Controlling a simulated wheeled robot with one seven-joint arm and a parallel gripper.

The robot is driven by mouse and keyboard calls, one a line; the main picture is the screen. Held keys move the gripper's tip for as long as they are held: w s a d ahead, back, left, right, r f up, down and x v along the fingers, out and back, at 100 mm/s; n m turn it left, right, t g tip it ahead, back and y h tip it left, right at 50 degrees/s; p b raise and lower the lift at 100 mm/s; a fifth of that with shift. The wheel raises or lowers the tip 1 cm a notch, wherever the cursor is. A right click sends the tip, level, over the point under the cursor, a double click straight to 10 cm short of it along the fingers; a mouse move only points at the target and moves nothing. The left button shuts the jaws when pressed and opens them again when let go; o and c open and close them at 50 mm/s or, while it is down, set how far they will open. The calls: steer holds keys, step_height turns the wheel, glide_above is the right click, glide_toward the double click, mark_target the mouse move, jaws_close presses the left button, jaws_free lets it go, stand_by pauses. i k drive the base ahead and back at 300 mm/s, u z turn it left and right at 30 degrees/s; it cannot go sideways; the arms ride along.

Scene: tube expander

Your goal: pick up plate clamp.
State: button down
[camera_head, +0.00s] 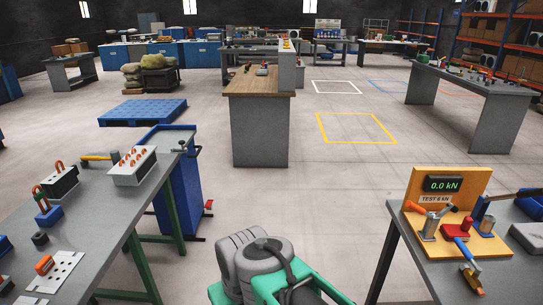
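I cannot tell for certain which piece is the plate clamp. My folded grey-and-green arm shows at the bottom centre. My gripper's fingers are not in view.
The left table (105,215) also carries a white block with copper-coloured pieces (132,166) and a hammer (100,157). A blue cabinet (170,185) stands beside it. The right table (408,262) is at the lower right. Open floor (310,205) lies between, with a wooden-topped bench (258,83) beyond.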

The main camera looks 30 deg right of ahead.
mark_target(450, 232)
steer(key=z, duration=2.4)
steer(key=k, duration=0.5)
steer(key=z, duration=1.2)
steer(key=i, duration=0.85)
steer(key=u, duration=2.5)
steer(key=i, duration=0.5)
